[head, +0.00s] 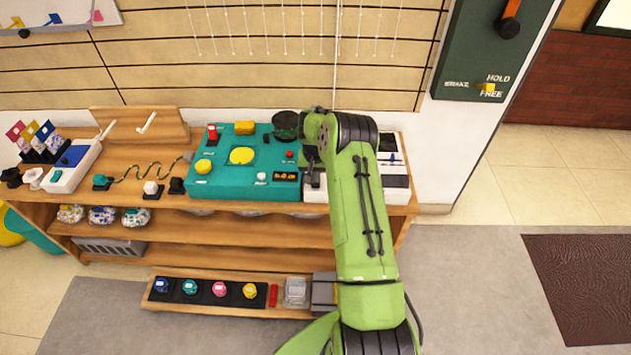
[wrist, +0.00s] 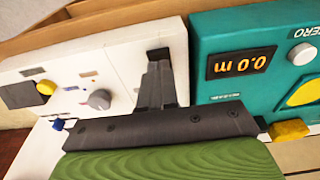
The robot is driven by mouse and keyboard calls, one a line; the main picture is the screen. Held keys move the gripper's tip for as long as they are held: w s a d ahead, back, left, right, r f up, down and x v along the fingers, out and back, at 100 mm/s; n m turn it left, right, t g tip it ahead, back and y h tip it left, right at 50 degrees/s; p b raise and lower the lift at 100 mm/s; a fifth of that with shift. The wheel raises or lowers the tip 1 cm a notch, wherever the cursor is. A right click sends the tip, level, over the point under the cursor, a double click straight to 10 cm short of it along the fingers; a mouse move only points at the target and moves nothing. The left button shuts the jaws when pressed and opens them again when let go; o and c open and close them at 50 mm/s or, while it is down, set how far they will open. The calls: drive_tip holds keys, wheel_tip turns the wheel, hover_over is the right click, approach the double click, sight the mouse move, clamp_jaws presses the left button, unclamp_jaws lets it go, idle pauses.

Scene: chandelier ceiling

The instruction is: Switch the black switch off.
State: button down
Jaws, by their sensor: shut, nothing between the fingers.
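A white panel (wrist: 112,58) fills the left and middle of the wrist view. A small black block (wrist: 158,53), which looks like the black switch, sits on it close to the teal box. My gripper (wrist: 157,66) is shut and empty, its fingertips right at this block. The fingers cover part of it, so I cannot tell its position or whether they touch it. In the head view my gripper (head: 312,183) is over the white panel (head: 396,181) at the right end of the shelf, and my arm hides much of the panel.
The white panel also bears a grey knob (wrist: 100,99), a yellow button (wrist: 46,87) and a blue part (wrist: 58,124). A teal box (head: 240,180) with a lit display (wrist: 241,61) stands close beside it. A wooden stand (head: 140,127) is farther left. Open floor lies right of the shelf.

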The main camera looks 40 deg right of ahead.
drive_tip(key=shift+f+b, duration=0.6)
drive_tip(key=shift+f, duration=0.25)
idle(0.3)
drive_tip(key=shift+r+p, duration=2)
drive_tip(key=shift+r, duration=1.55)
drive_tip(key=s+a+r+n+t+p, duration=0.1)
drive_tip(key=s+a+r, duration=0.3)
drive_tip(key=r, duration=0.6)
drive_tip(key=s+a+r+n+p, duration=0.1)
drive_tip(key=s+a+r+n, duration=0.15)
drive_tip(key=a+r, duration=0.5)
drive_tip(key=s+a+r+n+t+p, duration=0.1)
drive_tip(key=s+a+r, duration=0.3)
drive_tip(key=r, duration=0.7)
drive_tip(key=s+a+r+n, duration=0.1)
drive_tip(key=s+a, duration=0.2)
drive_tip(key=s, duration=0.4)
drive_tip(key=s+a+r+n+t+p, duration=0.1)
drive_tip(key=s+a+r, duration=0.1)
drive_tip(key=s, duration=0.5)
drive_tip(key=s+a+r+n+t+y+p, duration=0.1)
drive_tip(key=s+a, duration=0.2)
drive_tip(key=s, duration=0.4)
drive_tip(key=shift+s+a+r, duration=0.3)
drive_tip(key=shift+a, duration=0.1)
